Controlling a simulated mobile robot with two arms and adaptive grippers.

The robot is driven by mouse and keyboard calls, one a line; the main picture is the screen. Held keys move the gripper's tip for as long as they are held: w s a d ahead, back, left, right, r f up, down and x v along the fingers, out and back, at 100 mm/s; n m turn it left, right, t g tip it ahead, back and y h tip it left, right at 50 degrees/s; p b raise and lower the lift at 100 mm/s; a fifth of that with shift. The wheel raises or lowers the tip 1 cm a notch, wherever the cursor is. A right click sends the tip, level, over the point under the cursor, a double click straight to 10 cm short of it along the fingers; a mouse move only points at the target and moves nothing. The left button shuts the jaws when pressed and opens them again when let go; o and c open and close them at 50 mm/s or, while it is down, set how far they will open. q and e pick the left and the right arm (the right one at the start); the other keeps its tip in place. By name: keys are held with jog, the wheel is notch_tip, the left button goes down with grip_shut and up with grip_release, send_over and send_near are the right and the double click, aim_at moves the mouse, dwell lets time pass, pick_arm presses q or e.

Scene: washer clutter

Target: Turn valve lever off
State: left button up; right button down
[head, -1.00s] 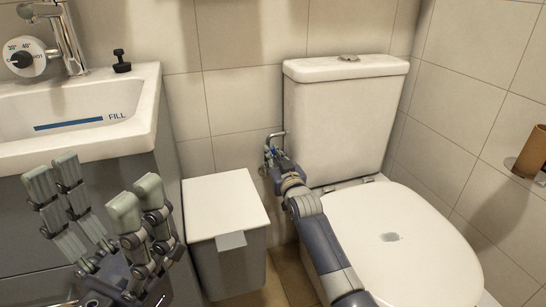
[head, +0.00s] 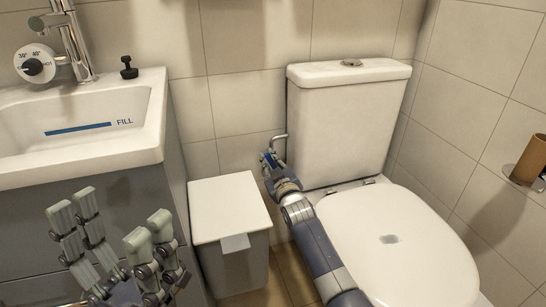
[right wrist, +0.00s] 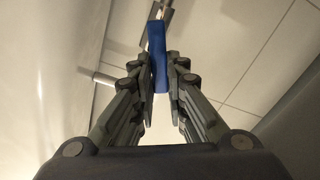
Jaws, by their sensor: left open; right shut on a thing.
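The valve's blue lever (right wrist: 158,58) shows in the right wrist view between the fingers of my right gripper (right wrist: 159,85), which is shut on it. A metal pipe (right wrist: 105,78) runs beside it. In the head view my right gripper (head: 272,163) is at the valve by the wall, left of the toilet tank. The bent metal pipe (head: 279,137) shows just above it. Much of the valve is hidden by the gripper there. My left gripper (head: 118,228) is open and empty at the lower left, in front of the sink cabinet.
A lidded bin (head: 229,208) stands left of my right arm. The toilet tank (head: 347,120) and closed toilet lid (head: 398,245) are to its right. The sink (head: 95,125) with its tap (head: 74,45) is at the upper left. A cardboard roll (head: 530,160) hangs at the right wall.

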jog(key=shift+s+a+f+n, duration=0.1)
jog(key=shift+a+f+n, duration=0.15)
jog(key=shift+n, duration=0.65)
jog(key=shift+a, duration=0.1)
jog(key=c, duration=1.6)
grip_release()
jog(key=v, duration=1.2)
jog(key=shift+r, duration=0.1)
